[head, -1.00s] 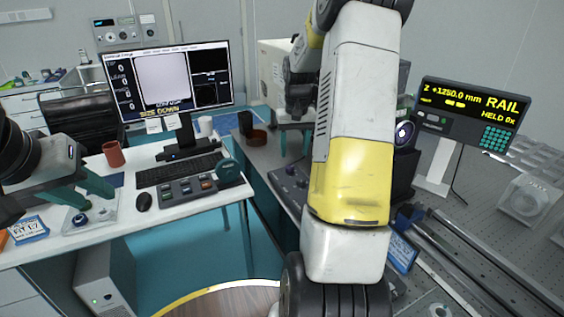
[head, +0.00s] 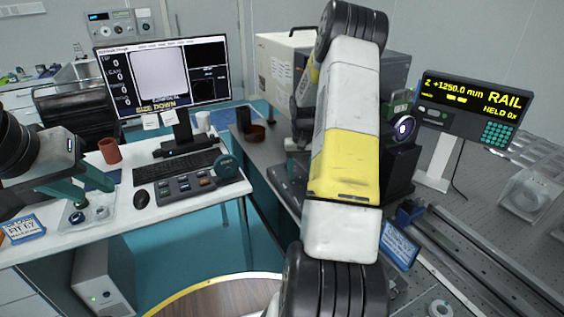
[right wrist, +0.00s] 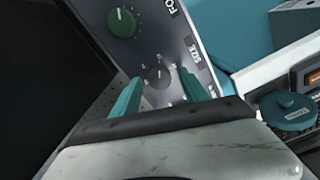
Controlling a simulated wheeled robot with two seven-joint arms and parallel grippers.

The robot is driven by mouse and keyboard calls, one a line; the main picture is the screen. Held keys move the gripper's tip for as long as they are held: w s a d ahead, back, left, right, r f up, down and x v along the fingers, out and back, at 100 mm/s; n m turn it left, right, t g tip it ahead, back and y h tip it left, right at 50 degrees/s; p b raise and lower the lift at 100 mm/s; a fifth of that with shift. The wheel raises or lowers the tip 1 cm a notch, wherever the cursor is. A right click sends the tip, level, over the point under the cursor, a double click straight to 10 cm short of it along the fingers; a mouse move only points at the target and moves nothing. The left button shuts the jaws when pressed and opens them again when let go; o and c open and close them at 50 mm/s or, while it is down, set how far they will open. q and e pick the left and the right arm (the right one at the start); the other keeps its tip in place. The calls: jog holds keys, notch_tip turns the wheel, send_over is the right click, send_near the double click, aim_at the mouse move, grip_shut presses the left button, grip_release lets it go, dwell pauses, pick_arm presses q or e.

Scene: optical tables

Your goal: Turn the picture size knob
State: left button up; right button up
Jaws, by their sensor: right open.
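The size knob (right wrist: 158,76) is a small dark dial with a pointer line and marks around it. It sits on a grey panel beside a SIZE label (right wrist: 196,50). My right gripper (right wrist: 161,90) is open, its two teal fingers to either side of the knob in the right wrist view; contact cannot be told. In the head view my right arm hides the fingertips and most of the panel (head: 287,172). The monitor (head: 165,77) reads SIZE DOWN under a pale picture. My left gripper (head: 96,194) is open and empty above the white desk.
A larger green knob (right wrist: 122,22) is on the same panel, near lettering starting FO. The white desk (head: 125,222) holds a keyboard (head: 172,172), a mouse (head: 141,199), a button box (head: 187,187) and a red-brown cup (head: 109,151). A rail display (head: 470,108) stands at right.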

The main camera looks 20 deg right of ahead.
grip_shut()
jog(key=shift+n, duration=0.3)
jog(key=n, duration=1.1)
dwell(0.4)
dwell(0.3)
grip_release()
